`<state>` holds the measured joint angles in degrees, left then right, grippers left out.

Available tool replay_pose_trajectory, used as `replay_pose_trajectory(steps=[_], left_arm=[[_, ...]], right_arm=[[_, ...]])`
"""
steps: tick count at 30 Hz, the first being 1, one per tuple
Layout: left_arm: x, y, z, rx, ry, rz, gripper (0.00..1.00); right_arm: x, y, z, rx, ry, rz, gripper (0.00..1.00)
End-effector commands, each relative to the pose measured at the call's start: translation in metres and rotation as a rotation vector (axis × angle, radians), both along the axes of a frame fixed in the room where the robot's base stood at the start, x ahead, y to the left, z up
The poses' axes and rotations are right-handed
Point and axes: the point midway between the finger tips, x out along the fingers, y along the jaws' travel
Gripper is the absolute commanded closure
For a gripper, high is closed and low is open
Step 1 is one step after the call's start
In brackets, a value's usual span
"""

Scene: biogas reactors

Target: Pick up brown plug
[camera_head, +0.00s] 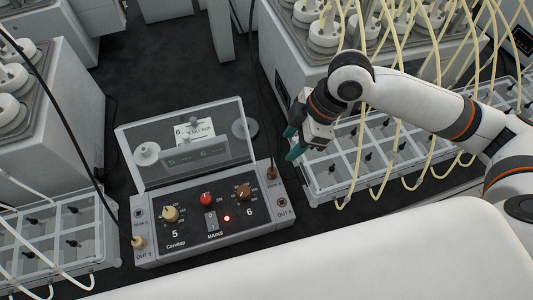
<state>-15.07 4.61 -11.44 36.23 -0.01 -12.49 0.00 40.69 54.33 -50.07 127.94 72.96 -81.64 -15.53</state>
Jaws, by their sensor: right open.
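A brown plug (271,172) stands upright in the upper right socket of the grey control box (180,249), with a dark cable rising from it. My right gripper (292,142) comes in from the right and is open, its teal fingers above and slightly right of the brown plug. It is empty and apart from the plug. My left gripper is not in view.
A clear raised lid (187,143) stands at the back of the control box. A beige plug (138,241) sits in its lower left socket. Clear trays (349,165) with pale hoses lie right, under my right arm. Reactor blocks (60,118) stand around.

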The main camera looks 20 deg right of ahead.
Motion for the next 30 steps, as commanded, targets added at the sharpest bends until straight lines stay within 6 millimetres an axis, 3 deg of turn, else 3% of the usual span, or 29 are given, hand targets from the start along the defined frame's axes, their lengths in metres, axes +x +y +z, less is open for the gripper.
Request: replay_pose_trajectory(steps=[10,14,21,25,30], left_arm=[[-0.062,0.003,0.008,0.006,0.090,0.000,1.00],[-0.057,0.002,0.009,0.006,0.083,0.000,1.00],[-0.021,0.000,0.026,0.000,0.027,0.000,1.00],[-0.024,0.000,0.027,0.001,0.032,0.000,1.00],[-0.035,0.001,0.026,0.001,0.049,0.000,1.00]], right_arm=[[0.004,0.021,-0.050,0.002,0.002,0.001,0.53],[0.005,0.024,-0.058,0.001,0.001,0.000,0.53],[0.008,0.034,-0.086,0.001,0.004,0.001,0.53],[0.010,0.039,-0.102,0.001,0.000,0.001,0.53],[0.010,0.041,-0.107,0.000,-0.001,0.003,0.53]])
